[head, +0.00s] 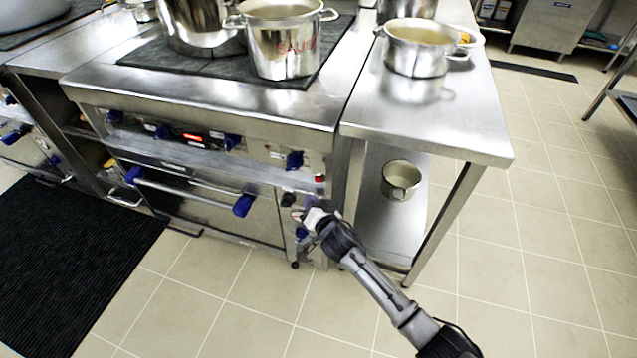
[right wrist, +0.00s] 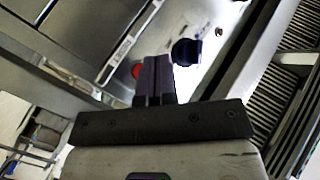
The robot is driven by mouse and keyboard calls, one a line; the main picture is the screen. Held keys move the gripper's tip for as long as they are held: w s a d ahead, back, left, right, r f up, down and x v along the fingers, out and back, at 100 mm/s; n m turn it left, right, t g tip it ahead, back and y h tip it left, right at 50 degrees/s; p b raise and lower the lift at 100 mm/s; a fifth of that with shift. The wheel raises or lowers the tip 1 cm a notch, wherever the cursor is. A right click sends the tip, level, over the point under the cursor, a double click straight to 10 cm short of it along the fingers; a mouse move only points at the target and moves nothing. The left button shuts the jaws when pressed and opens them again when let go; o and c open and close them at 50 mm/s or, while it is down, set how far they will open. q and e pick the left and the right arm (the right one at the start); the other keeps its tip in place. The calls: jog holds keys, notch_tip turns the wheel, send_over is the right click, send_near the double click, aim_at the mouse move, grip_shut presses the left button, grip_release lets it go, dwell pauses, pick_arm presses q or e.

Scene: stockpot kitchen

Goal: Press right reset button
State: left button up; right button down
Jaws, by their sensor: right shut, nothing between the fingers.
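A small red button (head: 320,178) sits at the right end of the stove's front panel. My right gripper (head: 308,205) is just below it in the head view, at the stove's right front corner. In the right wrist view my closed fingers (right wrist: 156,65) point at a metal panel, with nothing between them. A round red button (right wrist: 136,70) shows right beside the fingertips, partly hidden by them. I cannot tell whether the fingers touch it, or whether it is the same button as in the head view. My left gripper is not in view.
A dark blue knob (right wrist: 186,51) is close to the fingers. A black knob (head: 288,199) is left of the gripper in the head view. The oven handle (head: 190,192) runs further left. A steel side table (head: 425,125) with a pot (head: 415,60) stands to the right.

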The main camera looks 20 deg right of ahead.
aim_at(316, 190)
jog(key=shift+w+d+b, duration=0.3)
jog(key=shift+w+d, duration=0.85)
jog(key=shift+w, duration=0.25)
jog(key=shift+w+d, duration=0.15)
jog(key=shift+w, duration=0.05)
dwell(0.8)
jog(key=shift+w+d, duration=0.25)
jog(key=shift+w, duration=0.1)
dwell(0.3)
jog(key=shift+w+d, duration=0.1)
jog(key=shift+d, duration=0.05)
dwell(0.6)
